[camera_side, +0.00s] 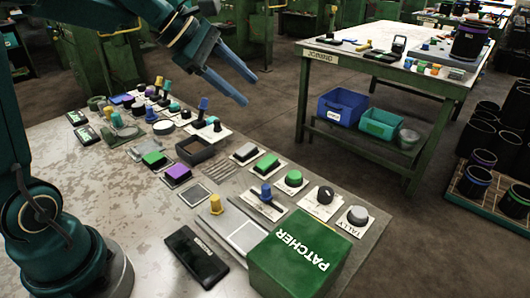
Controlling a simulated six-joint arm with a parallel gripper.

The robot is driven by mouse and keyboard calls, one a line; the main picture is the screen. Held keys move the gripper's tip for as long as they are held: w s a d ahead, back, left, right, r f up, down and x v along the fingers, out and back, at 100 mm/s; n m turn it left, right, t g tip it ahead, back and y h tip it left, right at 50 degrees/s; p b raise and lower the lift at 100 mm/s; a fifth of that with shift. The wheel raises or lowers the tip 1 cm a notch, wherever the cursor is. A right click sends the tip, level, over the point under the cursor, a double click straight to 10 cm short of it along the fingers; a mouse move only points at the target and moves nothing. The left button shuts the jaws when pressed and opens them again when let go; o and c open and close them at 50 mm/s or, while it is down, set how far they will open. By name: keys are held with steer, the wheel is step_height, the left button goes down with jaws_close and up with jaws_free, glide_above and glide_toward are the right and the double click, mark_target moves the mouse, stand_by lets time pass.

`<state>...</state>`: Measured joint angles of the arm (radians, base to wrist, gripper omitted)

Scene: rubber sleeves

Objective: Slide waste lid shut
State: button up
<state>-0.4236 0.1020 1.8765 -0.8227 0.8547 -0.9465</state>
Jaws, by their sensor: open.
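My gripper (248,89) is at the upper middle of the side view, high above the far part of the bench. Its two blue fingers are apart with nothing between them. No label for the waste lid can be read. A flat plate with a yellow knob (216,204) lies on the bench beside a pale square framed panel (243,237). A similar plate with a blue knob (265,192) lies just behind it. An open dark box (195,151) sits farther back. I cannot tell which of these is the waste lid. My gripper touches none of them.
A green PATCHER box (300,258) stands at the bench's near edge, beside a black device (196,256). A grey TALLY knob (357,214) and several coloured buttons line the right side. The worn left part of the bench (110,190) is clear.

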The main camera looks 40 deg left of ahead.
steer(key=w+a+f+n+t, duration=0.1)
steer(key=w+a+f+n, duration=0.1)
steer(key=a+f+n, duration=0.3)
steer(key=w+a+f+n, duration=0.1)
steer(key=w+a+n, duration=0.15)
steer(key=a, duration=0.35)
steer(key=n, duration=0.2)
glide_above(216, 120)
steer(key=s+d, duration=0.1)
steer(key=s, duration=0.1)
steer(key=shift+y, duration=0.3)
steer(key=f, duration=0.4)
steer(key=shift+w+d+f, duration=0.1)
steer(key=shift+w+d, duration=0.05)
steer(key=shift+w, duration=0.1)
steer(key=shift+n, duration=0.55)
steer(key=f, duration=0.1)
steer(key=s+a+f, duration=0.1)
steer(key=a+f, duration=0.1)
steer(key=shift+s+a+f, duration=0.25)
steer(key=shift+f, duration=0.05)
steer(key=shift+x, duration=2.3)
jaws_close()
